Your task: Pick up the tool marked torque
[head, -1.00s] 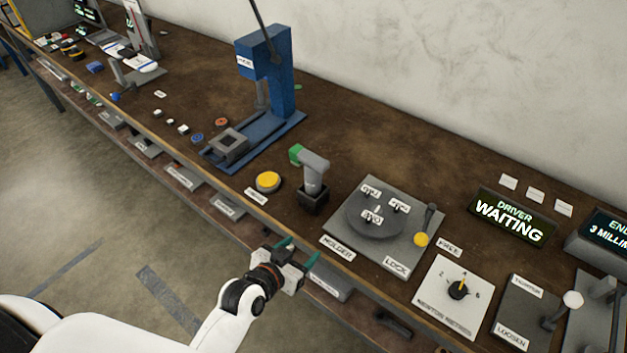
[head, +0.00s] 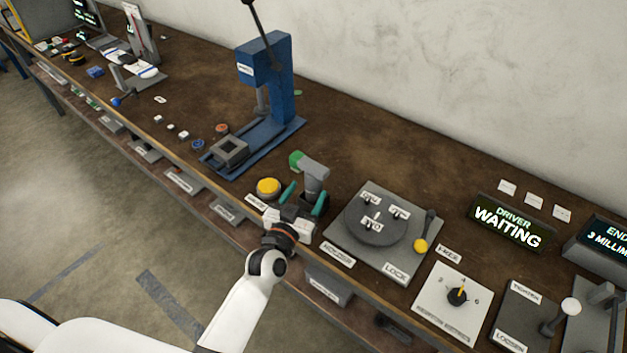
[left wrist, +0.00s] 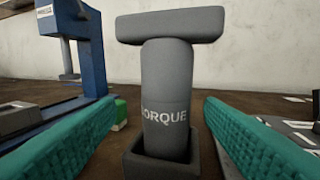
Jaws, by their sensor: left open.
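My left gripper (head: 303,199) is open, with one teal finger on each side of the tool. In the left wrist view the fingers (left wrist: 160,140) show gaps to the handle on both sides. My right gripper is not in view.
A yellow button (head: 268,187) is close left of the tool. A round plate fixture (head: 376,222) with a lever is to the right. A blue press (head: 268,85) stands behind left. A display (head: 508,222) reads "DRIVER WAITING".

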